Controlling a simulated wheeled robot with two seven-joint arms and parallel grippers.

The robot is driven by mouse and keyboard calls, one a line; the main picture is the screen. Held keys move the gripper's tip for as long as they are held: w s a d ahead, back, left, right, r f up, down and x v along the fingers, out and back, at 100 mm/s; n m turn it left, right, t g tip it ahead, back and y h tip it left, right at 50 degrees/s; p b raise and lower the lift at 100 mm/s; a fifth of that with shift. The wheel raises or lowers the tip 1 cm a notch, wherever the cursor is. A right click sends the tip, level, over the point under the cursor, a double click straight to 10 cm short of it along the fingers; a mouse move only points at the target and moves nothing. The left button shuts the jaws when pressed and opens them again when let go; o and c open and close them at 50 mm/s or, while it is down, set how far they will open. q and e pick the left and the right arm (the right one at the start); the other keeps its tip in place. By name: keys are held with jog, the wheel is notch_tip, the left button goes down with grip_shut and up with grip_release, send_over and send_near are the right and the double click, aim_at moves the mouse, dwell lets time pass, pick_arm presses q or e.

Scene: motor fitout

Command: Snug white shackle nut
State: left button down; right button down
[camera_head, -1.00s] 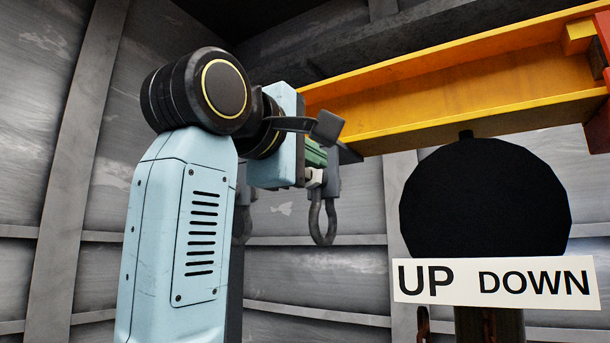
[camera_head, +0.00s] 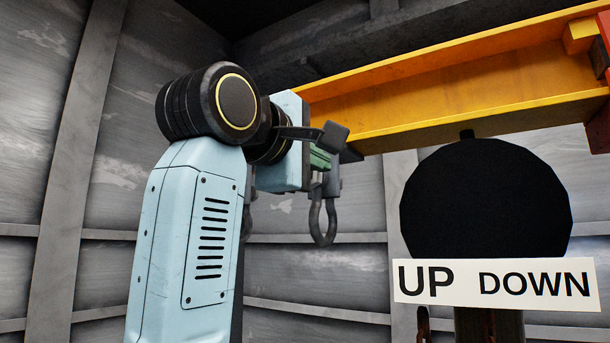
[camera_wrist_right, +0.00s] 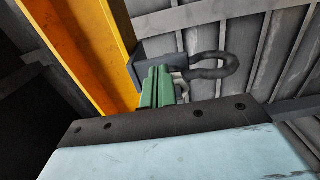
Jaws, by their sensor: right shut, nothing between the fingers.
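A dark grey shackle (camera_head: 323,225) hangs below the yellow beam in the head view. It also shows in the right wrist view (camera_wrist_right: 228,66), beside a grey bracket (camera_wrist_right: 152,52). A small whitish piece (camera_wrist_right: 182,88), probably the white nut, shows just right of my green fingers in the wrist view; in the head view my gripper mostly hides it. My right gripper (camera_head: 320,158) is at the shackle's upper end, its green fingers (camera_wrist_right: 157,88) shut and empty, close beside the whitish piece. I cannot tell whether they touch. My left gripper is out of view.
The yellow beam (camera_head: 440,85) runs across above the shackle. A black round disc (camera_head: 485,205) with a white "UP DOWN" sign (camera_head: 497,282) stands at right. Another dark shackle is partly hidden behind my right arm. Grey ribbed metal walls (camera_head: 75,150) surround the space.

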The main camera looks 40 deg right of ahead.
jog(key=shift+w+f, duration=0.1)
jog(key=shift+w, duration=0.05)
jog(key=shift+f, duration=0.3)
dwell(0.5)
jog(key=shift+f+b, duration=0.35)
jog(key=shift+f, duration=0.6)
jog(key=shift+f+b, duration=0.2)
jog(key=shift+b, duration=0.1)
send_near(317, 182)
jog(key=shift+s+d+f, duration=0.15)
jog(key=shift+s+d, duration=0.15)
jog(key=shift+d, duration=0.2)
jog(key=shift+s+d+f, duration=0.15)
jog(key=shift+s+d, duration=0.15)
jog(key=shift+d, duration=0.2)
